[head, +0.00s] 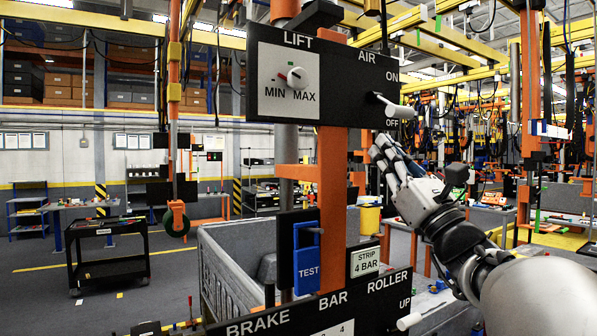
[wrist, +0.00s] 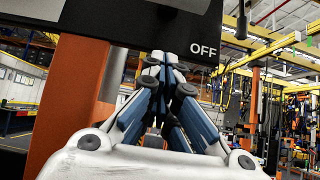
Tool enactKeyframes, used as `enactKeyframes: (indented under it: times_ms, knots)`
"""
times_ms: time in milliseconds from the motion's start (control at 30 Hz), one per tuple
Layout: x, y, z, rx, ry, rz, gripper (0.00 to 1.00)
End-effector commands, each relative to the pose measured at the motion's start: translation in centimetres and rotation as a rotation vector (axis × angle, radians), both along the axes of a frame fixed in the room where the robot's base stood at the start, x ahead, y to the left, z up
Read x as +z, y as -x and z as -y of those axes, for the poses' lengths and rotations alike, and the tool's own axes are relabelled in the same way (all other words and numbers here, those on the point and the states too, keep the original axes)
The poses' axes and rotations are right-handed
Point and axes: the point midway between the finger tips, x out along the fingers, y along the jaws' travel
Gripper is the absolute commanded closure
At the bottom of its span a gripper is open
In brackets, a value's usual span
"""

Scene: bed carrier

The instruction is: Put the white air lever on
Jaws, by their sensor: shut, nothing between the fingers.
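The white air lever (head: 394,106) sticks out to the right of the black upper panel (head: 345,97), under the word AIR. It tilts slightly down, between the ON and OFF labels and closer to OFF. My gripper (head: 380,146) is shut and empty. Its fingertips are just below the lever and the panel's lower edge. In the wrist view, my gripper (wrist: 161,58) points up at the black panel (wrist: 150,22) beside the OFF label. The lever is not visible in the wrist view, and whether the fingers touch the panel cannot be told.
A LIFT knob (head: 295,77) sits left of the lever. An orange post (head: 331,215) carries the panel, with a blue TEST block (head: 307,258) beside it. A lower panel (head: 340,306) has a white ROLLER lever (head: 409,321). A black cart (head: 108,252) stands at left.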

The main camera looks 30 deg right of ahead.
Motion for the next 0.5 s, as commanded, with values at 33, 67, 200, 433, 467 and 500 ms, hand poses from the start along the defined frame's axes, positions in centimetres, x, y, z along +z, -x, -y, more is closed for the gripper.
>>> enactKeyframes:
  times_ms: [33, 67, 200, 433, 467, 500]
  knots:
    - [0.8, -0.8, -0.2, 0.004, 0.002, 0.002, 1.00]
    - [1.1, -1.2, -0.2, 0.003, 0.001, 0.001, 1.00]
    - [2.0, 1.2, 0.1, -0.004, 0.003, 0.000, 1.00]
    - [2.7, 2.5, 0.2, -0.001, 0.001, -0.001, 1.00]
    - [2.7, 2.5, 0.2, -0.001, 0.001, -0.001, 1.00]
    - [2.7, 2.6, 0.2, -0.001, 0.001, -0.001, 1.00]
